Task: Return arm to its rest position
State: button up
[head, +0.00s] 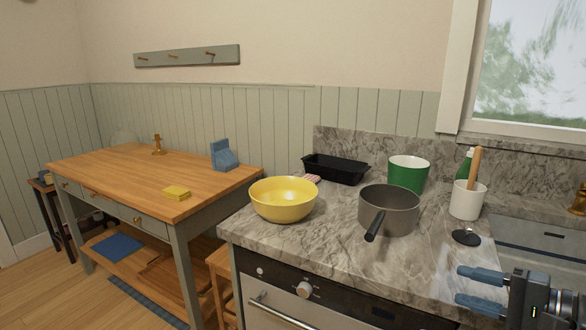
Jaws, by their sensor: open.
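My gripper (471,286) is at the lower right of the head view, in front of the marble counter's front edge. Its two blue fingers point left and are spread apart, with nothing between them. My gripper is apart from the things on the counter. The rest of my arm runs out of view at the lower right corner.
The marble counter (335,232) holds a yellow bowl (283,200), a grey pot (390,208), a green bowl (408,174), a black tray (335,170), a white utensil cup (467,200) and a black spoon rest (466,237). A wooden table (120,175) stands left.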

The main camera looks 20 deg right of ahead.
jog(key=s+a+f+n+g+h, duration=0.25)
jog(key=s+a+f+h, duration=0.5)
jog(key=a+f, duration=0.75)
jog(key=s+a+r+n+t+y, duration=0.1)
jog(key=s+a+r+n, duration=0.4)
jog(key=s, duration=0.4)
jog(key=s+a+r+n+t+y, duration=0.1)
jog(key=s+a+r+n+t, duration=0.1)
jog(key=s+a+r+n, duration=0.3)
jog(key=s+r+n, duration=0.2)
jog(key=s+n, duration=0.2)
jog(key=s, duration=0.1)
jog(key=shift+o, duration=0.5)
jog(key=shift+s+f, duration=0.1)
